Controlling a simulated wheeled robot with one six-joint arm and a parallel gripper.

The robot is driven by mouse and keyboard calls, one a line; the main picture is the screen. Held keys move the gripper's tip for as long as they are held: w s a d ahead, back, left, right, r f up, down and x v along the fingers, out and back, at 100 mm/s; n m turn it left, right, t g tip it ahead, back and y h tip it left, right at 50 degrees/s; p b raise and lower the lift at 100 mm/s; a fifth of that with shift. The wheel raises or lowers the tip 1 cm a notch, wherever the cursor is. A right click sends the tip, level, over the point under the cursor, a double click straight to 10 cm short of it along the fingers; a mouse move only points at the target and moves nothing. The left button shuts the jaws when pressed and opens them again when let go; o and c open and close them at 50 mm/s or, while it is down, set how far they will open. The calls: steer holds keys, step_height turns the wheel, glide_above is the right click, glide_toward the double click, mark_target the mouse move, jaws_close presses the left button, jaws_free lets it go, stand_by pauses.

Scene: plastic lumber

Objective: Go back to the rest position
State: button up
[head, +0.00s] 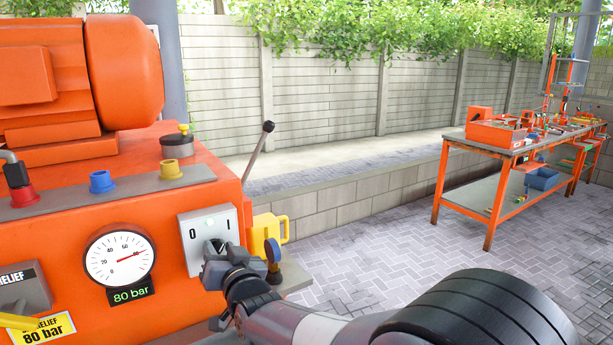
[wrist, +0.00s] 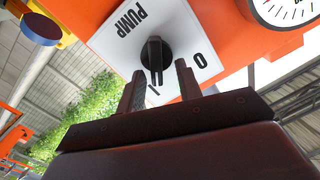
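The orange pump unit (head: 170,240) stands at the left in the head view. On its front is a white plate (head: 190,221) marked 0 and I, with a dark rotary knob. In the wrist view the plate (wrist: 112,45) reads PUMP, and the black knob (wrist: 154,50) has its bar end toward the I mark. My gripper (head: 214,250) is in front of the knob and partly hides it in the head view. In the wrist view my gripper (wrist: 160,68) has its two fingers apart, one on either side of the knob's bar, with gaps visible. It holds nothing.
A pressure gauge (head: 119,258) with an 80 bar display is left of the plate. A lever (head: 259,150), a yellow handle (head: 270,227) and a blue knob (head: 273,250) are close to my gripper's right. Paving (head: 350,265) is open before the orange workbench (head: 480,148).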

steer(key=shift+s+a+r+n+p, duration=0.1)
steer(key=shift+n+p, duration=0.7)
steer(key=shift+p, duration=0.45)
steer(key=shift+a+r+n+p, duration=0.1)
steer(key=shift+n+p, duration=0.7)
steer(key=shift+p, duration=0.45)
steer(key=shift+n+p, duration=0.3)
steer(key=shift+p, duration=0.2)
steer(key=shift+f+n, duration=0.2)
steer(key=shift+n, duration=0.1)
